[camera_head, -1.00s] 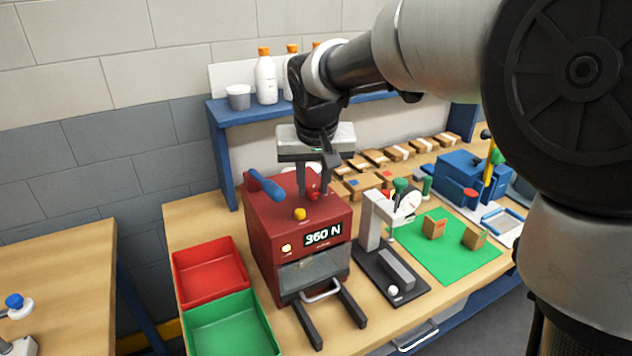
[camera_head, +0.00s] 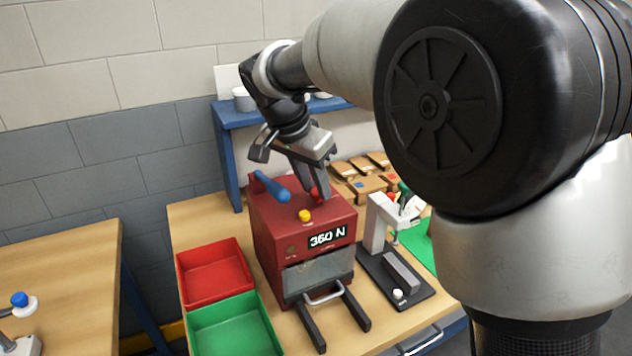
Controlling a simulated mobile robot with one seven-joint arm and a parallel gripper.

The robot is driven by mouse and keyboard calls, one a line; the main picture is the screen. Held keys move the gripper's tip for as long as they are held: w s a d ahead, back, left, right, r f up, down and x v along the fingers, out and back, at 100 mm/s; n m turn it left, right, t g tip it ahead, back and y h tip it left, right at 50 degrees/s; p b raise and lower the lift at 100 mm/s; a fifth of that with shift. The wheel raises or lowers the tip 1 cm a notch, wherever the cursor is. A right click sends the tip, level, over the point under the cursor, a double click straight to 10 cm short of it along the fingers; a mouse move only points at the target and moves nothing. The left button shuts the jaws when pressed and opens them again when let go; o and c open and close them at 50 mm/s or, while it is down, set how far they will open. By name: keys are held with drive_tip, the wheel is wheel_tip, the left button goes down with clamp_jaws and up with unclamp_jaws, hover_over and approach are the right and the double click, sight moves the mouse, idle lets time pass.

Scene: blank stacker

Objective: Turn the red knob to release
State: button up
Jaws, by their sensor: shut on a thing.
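The red machine (camera_head: 268,235) stands on the bench with a lit display (camera_head: 328,237) reading 360 N. The red knob (camera_head: 314,192) is on its top, toward the back right, mostly hidden by my fingers. My gripper (camera_head: 320,191) reaches down from above, tilted and rotated, and is shut on the red knob. A yellow button (camera_head: 305,215) sits in front of the knob, and a blue lever handle (camera_head: 270,186) rises to its left. A small round lamp (camera_head: 291,249) on the machine's front looks dark.
A red bin (camera_head: 212,272) and a green bin (camera_head: 236,327) stand left of the machine. Brown cartons (camera_head: 361,183) lie behind, below a blue shelf (camera_head: 229,112). My arm hides the right side.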

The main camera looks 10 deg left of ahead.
idle(0.4)
drive_tip(key=o, duration=1.1)
drive_tip(key=shift+c, duration=0.2)
drive_tip(key=shift+a+r, duration=0.1)
drive_tip(key=shift+r, duration=0.05)
drive_tip(key=p+v, duration=0.2)
drive_tip(key=v, duration=1.5)
drive_tip(key=shift+r, duration=0.1)
